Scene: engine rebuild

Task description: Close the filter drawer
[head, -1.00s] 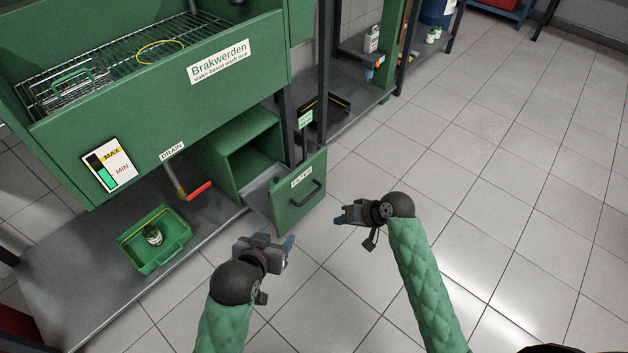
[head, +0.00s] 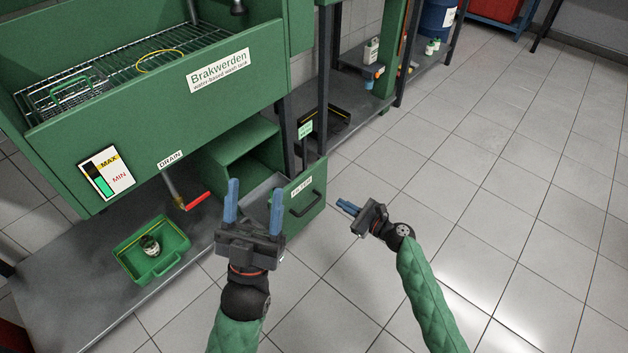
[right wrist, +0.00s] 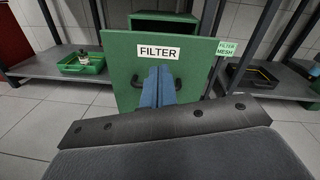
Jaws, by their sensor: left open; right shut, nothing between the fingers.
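The green filter drawer (head: 304,196) is pulled out of its green housing (head: 246,148) under the wash tank. Its front carries a FILTER label and a dark bar handle (head: 304,204). In the right wrist view the drawer front (right wrist: 118,80) faces me, with the handle partly hidden behind my fingers. My left gripper (head: 254,204) is open and empty, its blue fingers overlapping the drawer's left side in the head view; contact cannot be told. My right gripper (head: 348,207) is shut and empty, to the right of the drawer front and pointing toward it. It also shows in the right wrist view (right wrist: 158,82).
The wash tank (head: 160,95) stands above. A red drain handle (head: 198,202) sticks out left of the housing. Dark posts (head: 287,135) stand behind the drawer. The tiled floor (head: 500,200) at right is clear.

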